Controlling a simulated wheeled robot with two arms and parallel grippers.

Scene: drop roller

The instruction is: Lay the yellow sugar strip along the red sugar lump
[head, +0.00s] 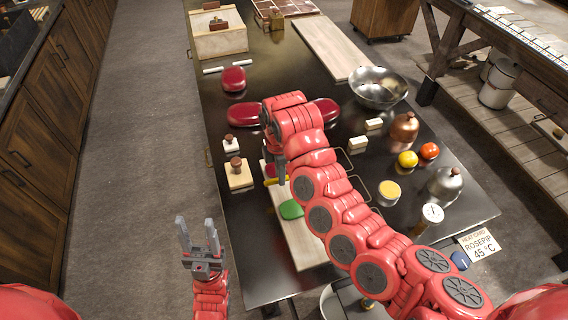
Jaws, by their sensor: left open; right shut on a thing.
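The yellow sugar strip (271,182) shows as a small yellow piece at the fingertips of my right gripper (281,177), over the pale board (296,240). The gripper is shut on it and hides part of it. A small red piece (270,170), which looks like the red sugar lump, lies just behind the strip, partly hidden; I cannot tell whether they touch. A green piece (291,209) lies nearer on the same board. My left gripper (196,231) is open and empty, left of the table, fingers pointing away.
Larger glossy red lumps (233,80) (325,111) lie farther back on the dark table (282,71). A wooden block with a knob (239,176) stands left of the board. A metal bowl (378,88), a yellow ball (408,160) and a kettle-like pot (445,183) stand right.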

